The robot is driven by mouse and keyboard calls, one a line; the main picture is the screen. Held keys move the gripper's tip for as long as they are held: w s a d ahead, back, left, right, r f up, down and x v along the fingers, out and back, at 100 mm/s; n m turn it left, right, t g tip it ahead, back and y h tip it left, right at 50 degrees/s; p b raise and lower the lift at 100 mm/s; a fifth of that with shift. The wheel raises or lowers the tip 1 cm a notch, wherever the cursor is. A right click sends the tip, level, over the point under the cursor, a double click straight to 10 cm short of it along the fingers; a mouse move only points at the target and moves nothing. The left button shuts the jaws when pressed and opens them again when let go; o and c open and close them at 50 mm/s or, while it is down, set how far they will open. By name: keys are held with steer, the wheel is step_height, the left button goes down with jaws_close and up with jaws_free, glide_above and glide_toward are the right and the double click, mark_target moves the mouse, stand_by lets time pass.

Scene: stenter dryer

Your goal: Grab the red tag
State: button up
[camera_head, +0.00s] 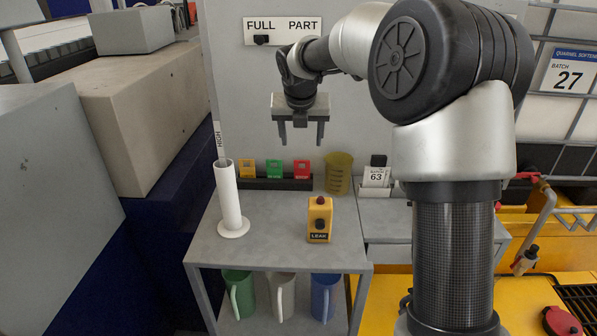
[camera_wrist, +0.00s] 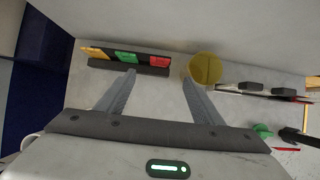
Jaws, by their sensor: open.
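The red tag (camera_head: 302,169) stands at the right end of a dark rack (camera_head: 262,184), beside a green tag (camera_head: 273,168) and a yellow tag (camera_head: 246,168). The rack is at the back of the grey table, against the panel. The red tag also shows in the wrist view (camera_wrist: 160,61), beyond the fingertips and between their lines. My gripper (camera_head: 301,141) is open and empty, fingers pointing down, above the tags in the head view. In the wrist view its fingers (camera_wrist: 160,80) are wide apart with nothing between them. It touches no tag.
A yellow translucent beaker (camera_head: 339,174) stands just right of the red tag. A white cylinder (camera_head: 228,198) stands left and a yellow LEAK box (camera_head: 319,220) in front. A holder with a 63 card (camera_head: 376,177) is farther right. The table's middle (camera_head: 275,225) is clear.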

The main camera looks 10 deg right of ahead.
mark_target(302, 172)
steer(key=b+x, duration=0.1)
steer(key=x, duration=1.5)
steer(key=shift+a+f, duration=0.1)
steer(key=shift+c, duration=0.4)
steer(key=c, duration=1)
